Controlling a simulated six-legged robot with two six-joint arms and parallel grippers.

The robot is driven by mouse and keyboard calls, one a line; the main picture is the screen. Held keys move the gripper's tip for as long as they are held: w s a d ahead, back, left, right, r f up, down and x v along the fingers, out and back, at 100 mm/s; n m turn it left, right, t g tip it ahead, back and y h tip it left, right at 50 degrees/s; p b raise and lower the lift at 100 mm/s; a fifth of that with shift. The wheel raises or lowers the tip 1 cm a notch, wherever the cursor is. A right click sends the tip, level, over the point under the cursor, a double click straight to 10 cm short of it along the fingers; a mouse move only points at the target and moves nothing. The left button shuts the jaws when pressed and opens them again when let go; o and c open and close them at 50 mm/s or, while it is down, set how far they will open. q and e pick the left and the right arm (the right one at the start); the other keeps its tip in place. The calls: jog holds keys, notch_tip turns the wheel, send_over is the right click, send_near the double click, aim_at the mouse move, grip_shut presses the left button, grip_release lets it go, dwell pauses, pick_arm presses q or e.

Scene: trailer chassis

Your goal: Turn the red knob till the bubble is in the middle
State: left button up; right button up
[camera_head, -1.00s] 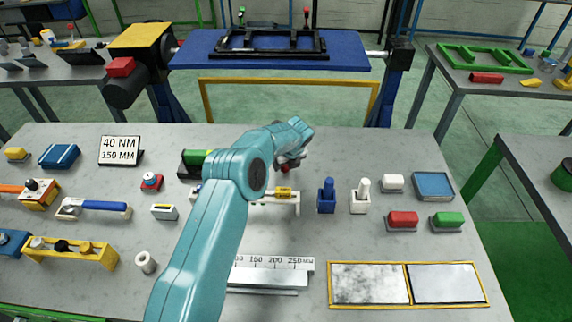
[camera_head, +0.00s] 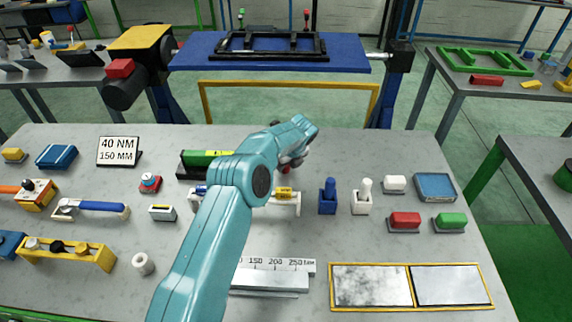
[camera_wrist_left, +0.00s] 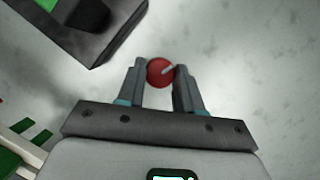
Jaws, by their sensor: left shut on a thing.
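The red knob (camera_wrist_left: 158,72) sits between the two grey fingers of my left gripper (camera_wrist_left: 160,86) in the left wrist view. A pale line on its top points up and to the right. My left gripper is shut on it. In the head view my left gripper (camera_head: 291,160) is mostly behind my own arm, and only a bit of the red knob (camera_head: 287,170) shows below it. A green level (camera_head: 196,158) with a yellow-green vial (camera_head: 219,154) lies on a dark base left of the gripper. My arm hides its right part. I cannot make out the bubble. My right gripper is not in view.
A white rack with a yellow piece (camera_head: 285,193) stands close in front of the gripper. A blue holder (camera_head: 328,196) and a white holder (camera_head: 362,197) stand to its right. A sign (camera_head: 119,151) reads 40 NM, 150 MM. The table behind the gripper is clear.

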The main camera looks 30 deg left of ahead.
pick_arm(q)
jog(key=o, duration=1)
jog(key=p+v, duration=0.3)
jog(key=v, duration=1.3)
jog(key=shift+r, duration=0.1)
